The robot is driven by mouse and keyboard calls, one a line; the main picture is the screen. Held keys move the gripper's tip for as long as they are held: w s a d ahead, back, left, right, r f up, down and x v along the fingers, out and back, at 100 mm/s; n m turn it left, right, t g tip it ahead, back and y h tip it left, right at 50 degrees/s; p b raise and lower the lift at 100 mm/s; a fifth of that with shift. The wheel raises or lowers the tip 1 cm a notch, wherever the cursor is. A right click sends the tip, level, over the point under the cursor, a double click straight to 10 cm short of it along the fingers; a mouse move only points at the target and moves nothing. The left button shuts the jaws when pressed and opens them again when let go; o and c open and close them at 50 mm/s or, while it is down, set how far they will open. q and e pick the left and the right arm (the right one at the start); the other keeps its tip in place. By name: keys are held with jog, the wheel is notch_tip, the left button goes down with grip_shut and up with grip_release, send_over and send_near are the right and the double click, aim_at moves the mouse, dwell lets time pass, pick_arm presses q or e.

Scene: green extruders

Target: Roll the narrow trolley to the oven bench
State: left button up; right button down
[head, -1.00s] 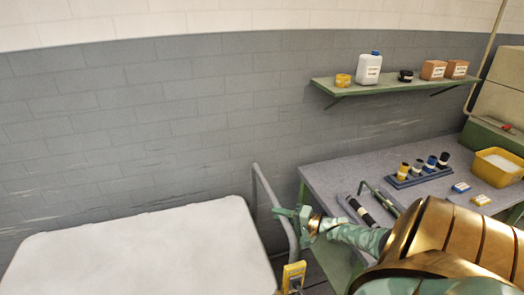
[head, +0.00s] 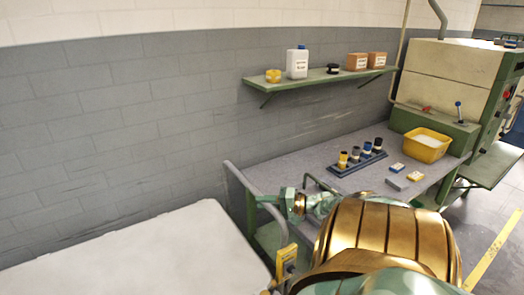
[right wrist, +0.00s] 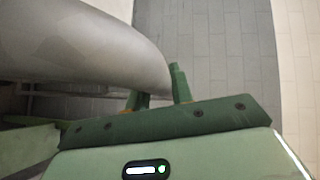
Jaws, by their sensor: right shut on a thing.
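The trolley shows as a pale, round-cornered top (head: 130,255) at the lower left of the head view. A grey tubular handle (head: 239,177) rises at its right end. My right gripper (head: 277,197) is shut on this handle. In the right wrist view the thick grey tube (right wrist: 95,45) runs up to the green fingers (right wrist: 160,88); the exact grip is partly hidden. A grey-topped bench (head: 285,172) with green legs stands just beyond the handle, beside a beige oven-like machine (head: 450,75). The trolley's wheels are hidden. My left gripper is out of view.
The bench holds a blue rack of bottles (head: 358,163), a yellow tub (head: 426,145) and small boxes (head: 397,168). A green wall shelf (head: 320,78) hangs above. A yellow device (head: 286,262) is by the trolley's right edge. Floor is clear at the right, with a yellow line (head: 490,250).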

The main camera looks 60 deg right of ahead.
jog(key=shift+s+d, duration=0.1)
jog(key=shift+d, duration=0.05)
jog(key=c, duration=1.6)
grip_release()
jog(key=o, duration=0.4)
jog(key=shift+c, duration=0.2)
jog(key=shift+s+d, duration=0.1)
jog(key=shift+d, duration=0.05)
jog(key=v, duration=1.6)
jog(key=shift+s, duration=0.15)
jog(key=shift+f, duration=0.1)
